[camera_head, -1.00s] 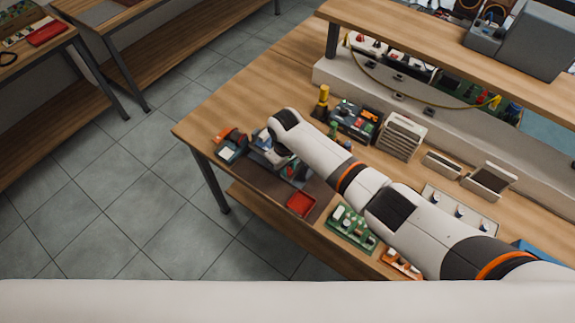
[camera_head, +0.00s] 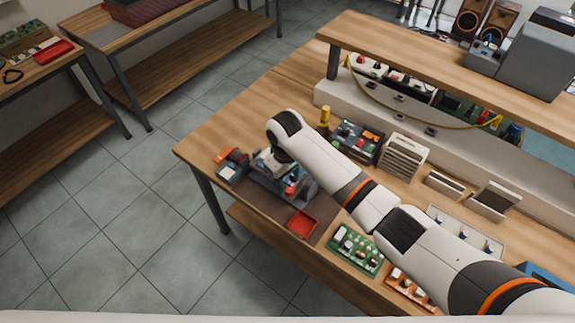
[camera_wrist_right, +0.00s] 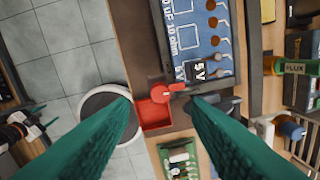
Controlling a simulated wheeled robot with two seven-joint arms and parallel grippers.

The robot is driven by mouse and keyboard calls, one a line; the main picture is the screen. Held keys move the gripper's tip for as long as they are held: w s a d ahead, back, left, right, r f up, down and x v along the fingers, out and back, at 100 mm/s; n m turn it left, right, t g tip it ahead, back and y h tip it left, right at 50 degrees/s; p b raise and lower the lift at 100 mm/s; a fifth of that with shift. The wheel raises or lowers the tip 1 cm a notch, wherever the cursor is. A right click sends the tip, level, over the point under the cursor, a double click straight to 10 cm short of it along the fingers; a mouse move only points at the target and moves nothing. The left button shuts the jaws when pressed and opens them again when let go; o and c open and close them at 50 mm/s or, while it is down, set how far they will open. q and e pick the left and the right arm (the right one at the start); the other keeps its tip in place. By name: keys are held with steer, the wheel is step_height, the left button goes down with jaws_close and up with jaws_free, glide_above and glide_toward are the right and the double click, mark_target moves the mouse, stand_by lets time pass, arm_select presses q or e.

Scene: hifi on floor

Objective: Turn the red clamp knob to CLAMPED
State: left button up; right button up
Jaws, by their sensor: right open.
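The red clamp knob (camera_wrist_right: 165,92) shows in the right wrist view with a handle pointing right. It sits beside the lower end of a blue circuit board (camera_wrist_right: 199,35) in the fixture. My right gripper (camera_wrist_right: 163,101) is open; its green fingers straddle the knob in the picture, with nothing visibly held. I cannot tell its height above the knob. In the head view my right gripper (camera_head: 272,165) is over the grey clamp fixture (camera_head: 302,193) near the bench's left end, largely hidden by my wrist. No CLAMPED marking is legible. My left gripper is not in view.
A red tray (camera_head: 301,224) lies just in front of the fixture. A small orange-and-dark device (camera_head: 232,166) stands to its left. Green boards (camera_head: 354,249) lie to the right, a yellow bottle (camera_head: 325,116) and a parts box (camera_head: 357,140) behind. A shelf overhangs the back.

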mark_target(287, 191)
step_height(287, 191, up, 6)
steer(key=b, duration=0.1)
steer(key=shift+r, duration=0.25)
steer(key=shift+s+a+f, duration=0.1)
steer(key=shift+s, duration=0.05)
